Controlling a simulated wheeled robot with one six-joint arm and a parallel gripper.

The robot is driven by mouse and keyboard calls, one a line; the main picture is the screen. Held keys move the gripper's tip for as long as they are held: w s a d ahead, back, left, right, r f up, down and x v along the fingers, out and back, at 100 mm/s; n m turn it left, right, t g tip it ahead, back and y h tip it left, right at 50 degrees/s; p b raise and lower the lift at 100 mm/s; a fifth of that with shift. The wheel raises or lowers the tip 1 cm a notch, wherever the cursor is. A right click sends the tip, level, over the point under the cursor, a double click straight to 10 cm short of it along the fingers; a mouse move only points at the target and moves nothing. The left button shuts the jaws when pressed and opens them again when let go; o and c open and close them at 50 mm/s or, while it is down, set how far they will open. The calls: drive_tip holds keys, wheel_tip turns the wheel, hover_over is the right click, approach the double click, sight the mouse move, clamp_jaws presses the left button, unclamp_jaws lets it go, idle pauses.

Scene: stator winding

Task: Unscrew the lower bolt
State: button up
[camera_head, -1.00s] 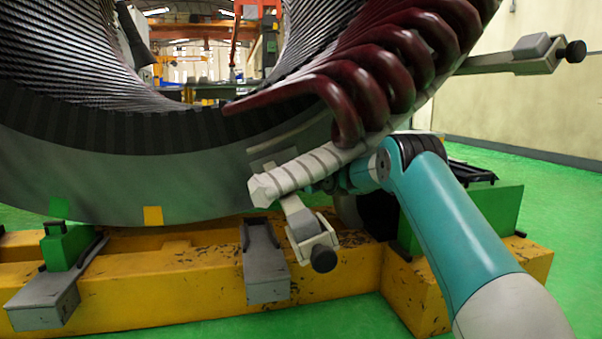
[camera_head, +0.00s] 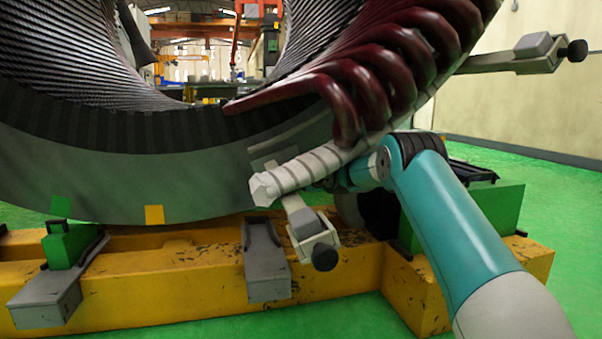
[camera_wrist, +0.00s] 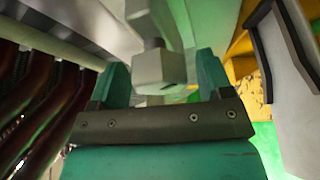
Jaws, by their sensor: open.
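The lower bolt (camera_head: 325,257) shows in the head view as a black knob on the end of a grey clamp (camera_head: 303,222), under the pale ribbed end ring. In the wrist view, my gripper (camera_wrist: 162,72) has two teal fingers spread apart, left and right. I cannot tell whether this stub belongs to the lower bolt. In the head view my fingers are hidden behind the ring.
The large stator (camera_head: 110,180) with dark red coils (camera_head: 370,80) fills the area above. The yellow base (camera_head: 180,295) carries grey brackets (camera_head: 265,270) and a green block (camera_head: 68,245). An upper clamp (camera_head: 520,60) stands at right. Green floor is free at far right.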

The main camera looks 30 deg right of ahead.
drive_tip(key=shift+s, duration=0.1)
drive_tip(key=shift+s+r+p, duration=0.1)
drive_tip(key=shift+s+p, duration=0.15)
drive_tip(key=shift+p, duration=0.05)
drive_tip(key=s+d+p, duration=0.2)
drive_tip(key=s+p, duration=0.3)
drive_tip(key=s, duration=1.1)
drive_tip(key=shift+s+r, duration=0.3)
drive_tip(key=shift+r, duration=0.05)
